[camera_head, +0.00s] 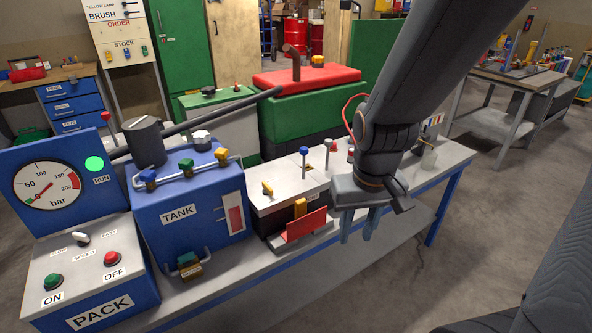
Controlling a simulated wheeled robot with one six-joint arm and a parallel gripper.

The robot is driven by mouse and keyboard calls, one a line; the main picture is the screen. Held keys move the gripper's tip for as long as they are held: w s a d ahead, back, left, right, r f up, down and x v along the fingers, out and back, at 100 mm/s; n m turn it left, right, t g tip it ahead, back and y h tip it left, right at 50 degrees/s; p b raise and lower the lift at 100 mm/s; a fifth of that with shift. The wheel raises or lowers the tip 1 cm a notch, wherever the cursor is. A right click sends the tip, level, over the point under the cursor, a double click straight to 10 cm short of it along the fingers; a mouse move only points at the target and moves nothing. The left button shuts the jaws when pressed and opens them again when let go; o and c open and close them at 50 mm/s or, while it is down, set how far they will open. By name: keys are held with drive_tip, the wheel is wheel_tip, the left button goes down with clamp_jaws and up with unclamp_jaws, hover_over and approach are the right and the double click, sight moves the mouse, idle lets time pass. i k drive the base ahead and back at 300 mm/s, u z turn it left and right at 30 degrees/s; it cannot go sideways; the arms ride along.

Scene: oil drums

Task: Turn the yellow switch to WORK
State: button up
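A small yellow switch (267,188) sits on top of the grey box (272,203) in the middle of the bench. It is a short lever lying at a slant, and any label beside it is too small to read. My gripper (359,226) hangs to the right of the box, pointing down in front of the bench top. Its two fingers are apart with nothing visible between them. It is clear of the yellow switch.
The PACK panel (98,270) is further left. A red-topped green machine (300,100) stands behind. The floor in front is clear.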

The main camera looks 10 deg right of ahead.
sight(268, 191)
drive_tip(key=z, duration=0.2)
drive_tip(key=i, duration=0.85)
drive_tip(key=u, duration=0.45)
